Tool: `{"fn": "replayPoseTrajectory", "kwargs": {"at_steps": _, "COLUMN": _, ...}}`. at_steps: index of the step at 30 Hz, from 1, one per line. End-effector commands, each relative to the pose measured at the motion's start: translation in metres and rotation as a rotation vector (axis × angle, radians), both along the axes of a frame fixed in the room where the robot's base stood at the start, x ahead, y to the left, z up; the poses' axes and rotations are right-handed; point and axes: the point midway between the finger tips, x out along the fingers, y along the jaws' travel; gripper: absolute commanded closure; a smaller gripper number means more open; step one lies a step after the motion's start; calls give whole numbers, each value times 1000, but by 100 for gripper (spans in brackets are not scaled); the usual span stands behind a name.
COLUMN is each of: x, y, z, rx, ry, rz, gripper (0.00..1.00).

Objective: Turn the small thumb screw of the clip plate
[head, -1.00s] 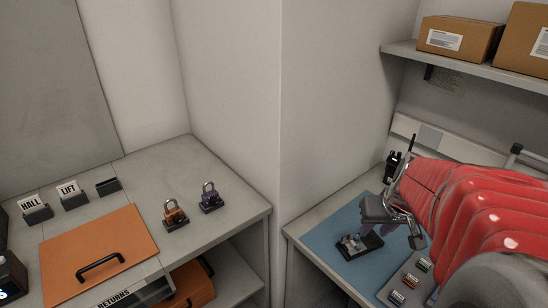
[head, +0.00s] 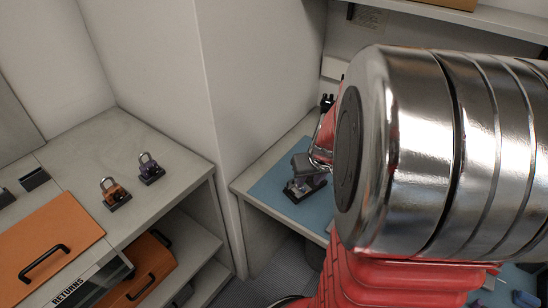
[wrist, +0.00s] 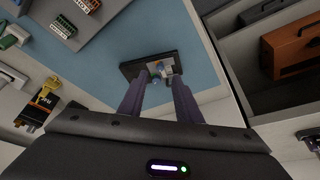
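The clip plate (wrist: 130,70) is a small dark plate on the blue mat. It carries small blue, greenish and silvery parts near its middle. The thumb screw cannot be told apart surely from these parts. My gripper (wrist: 158,78) points down at the plate, with its two purple-grey fingers apart on either side of the small parts. I see no clear contact between fingers and parts. In the head view, the clip plate (head: 316,184) shows just below my gripper (head: 300,178), and my arm hides much of the bench to the right.
The blue mat (head: 268,187) lies on a bench beside a wall corner. A grey tray (wrist: 95,30) with small coloured blocks lies beside the plate in the wrist view. Two padlocks, orange (head: 114,193) and purple (head: 150,168), stand on the left counter near an orange panel (head: 40,245).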

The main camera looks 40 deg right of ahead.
Motion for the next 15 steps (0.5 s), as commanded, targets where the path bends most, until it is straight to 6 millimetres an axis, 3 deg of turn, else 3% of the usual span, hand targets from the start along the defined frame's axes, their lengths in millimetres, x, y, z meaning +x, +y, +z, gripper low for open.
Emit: {"fn": "replayPoseTrajectory", "kwargs": {"at_steps": 15, "x": 18, "y": -7, "z": -48, "rx": 1, "ry": 1, "rz": 1, "gripper": 69}}
